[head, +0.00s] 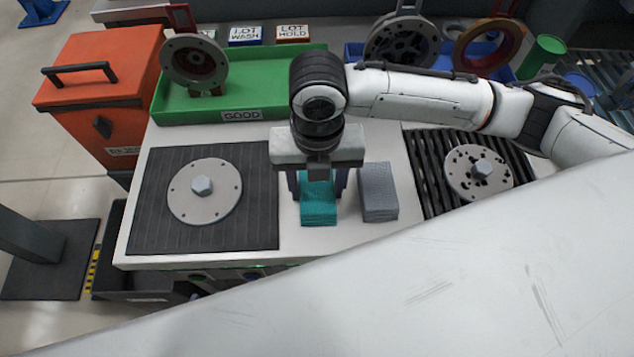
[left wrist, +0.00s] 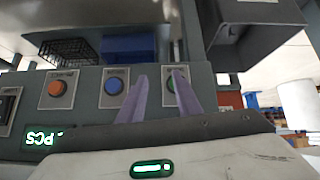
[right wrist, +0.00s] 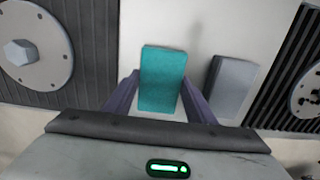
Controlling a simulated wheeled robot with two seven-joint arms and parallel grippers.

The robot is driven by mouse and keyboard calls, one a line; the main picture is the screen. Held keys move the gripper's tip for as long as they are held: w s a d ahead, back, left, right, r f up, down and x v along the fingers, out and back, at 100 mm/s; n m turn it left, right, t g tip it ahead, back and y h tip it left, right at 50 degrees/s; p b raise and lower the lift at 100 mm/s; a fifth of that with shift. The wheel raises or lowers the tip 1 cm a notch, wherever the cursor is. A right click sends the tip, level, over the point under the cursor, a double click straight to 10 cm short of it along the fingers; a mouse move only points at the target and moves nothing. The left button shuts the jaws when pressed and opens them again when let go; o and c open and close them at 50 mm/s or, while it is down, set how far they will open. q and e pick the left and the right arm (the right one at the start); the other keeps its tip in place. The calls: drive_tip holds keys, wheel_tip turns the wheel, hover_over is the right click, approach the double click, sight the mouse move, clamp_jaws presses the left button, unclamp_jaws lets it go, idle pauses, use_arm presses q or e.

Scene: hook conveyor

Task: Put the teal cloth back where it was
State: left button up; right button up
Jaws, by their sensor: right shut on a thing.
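The teal cloth (head: 318,204) is a folded block on the white bench top, between the dark ribbed mat and a grey folded block. My right gripper (head: 319,190) comes down over it from above and is shut on it, with one finger on each side. The right wrist view also shows the teal cloth (right wrist: 162,80) between the two purple fingers (right wrist: 160,100). Whether the cloth touches the bench is hard to tell. My left gripper (left wrist: 158,95) shows in the left wrist view, its fingers apart and empty, in front of a panel with buttons.
A grey block (head: 378,192) lies close to the right of the cloth. A ribbed mat (head: 150,225) with a round flange (head: 204,191) is at left, a slatted dark strip (head: 424,170) at right. A green GOOD tray (head: 170,105) and orange bin (head: 90,72) stand behind.

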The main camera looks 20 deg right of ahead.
sight(317, 189)
drive_tip(key=o, duration=0.9)
drive_tip(key=shift+o, duration=0.2)
wheel_tip(317, 189, up, 12)
drive_tip(key=shift+p, duration=0.45)
drive_tip(key=shift+s+r, duration=0.1)
